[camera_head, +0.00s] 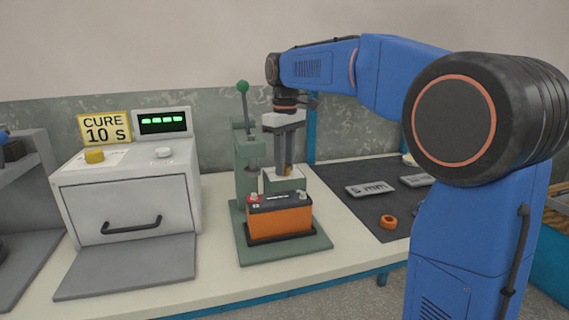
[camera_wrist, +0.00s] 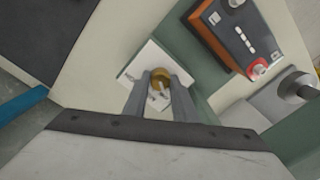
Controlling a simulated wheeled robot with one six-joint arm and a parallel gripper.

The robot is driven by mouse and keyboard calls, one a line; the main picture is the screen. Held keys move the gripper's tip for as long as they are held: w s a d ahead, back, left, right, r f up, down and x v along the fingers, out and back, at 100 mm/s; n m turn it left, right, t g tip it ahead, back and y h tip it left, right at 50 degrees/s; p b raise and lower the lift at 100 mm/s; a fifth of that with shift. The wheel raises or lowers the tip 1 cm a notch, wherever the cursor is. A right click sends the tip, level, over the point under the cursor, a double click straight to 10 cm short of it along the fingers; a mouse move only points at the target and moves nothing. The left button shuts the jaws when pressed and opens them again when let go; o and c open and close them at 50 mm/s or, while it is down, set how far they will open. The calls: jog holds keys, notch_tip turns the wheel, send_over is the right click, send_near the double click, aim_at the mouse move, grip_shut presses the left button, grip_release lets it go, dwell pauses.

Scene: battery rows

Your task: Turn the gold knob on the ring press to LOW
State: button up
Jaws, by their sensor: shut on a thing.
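The ring press (camera_head: 245,165) is a green stand with a lever topped by a green ball. The gold knob (camera_wrist: 161,75) sits on a white label plate (camera_wrist: 138,62) with dark lettering, too small and partly covered to read for sure. My gripper (camera_wrist: 159,82) reaches down to the press from above, with its fingers shut on the gold knob. In the head view my gripper (camera_head: 286,172) hides most of the knob, and its pointer and setting cannot be told.
An orange and black battery (camera_head: 279,218) sits on the press base in front of my gripper. A grey curing oven (camera_head: 130,200) with its own yellow knob (camera_head: 94,156) stands left, beside a CURE 10 S sign (camera_head: 104,128).

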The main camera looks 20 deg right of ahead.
jog(key=o, duration=1)
jog(key=shift+o, duration=0.2)
jog(key=shift+r, duration=0.1)
notch_tip(320, 180, up, 17)
jog(key=shift+r, duration=0.15)
jog(key=shift+d, duration=0.1)
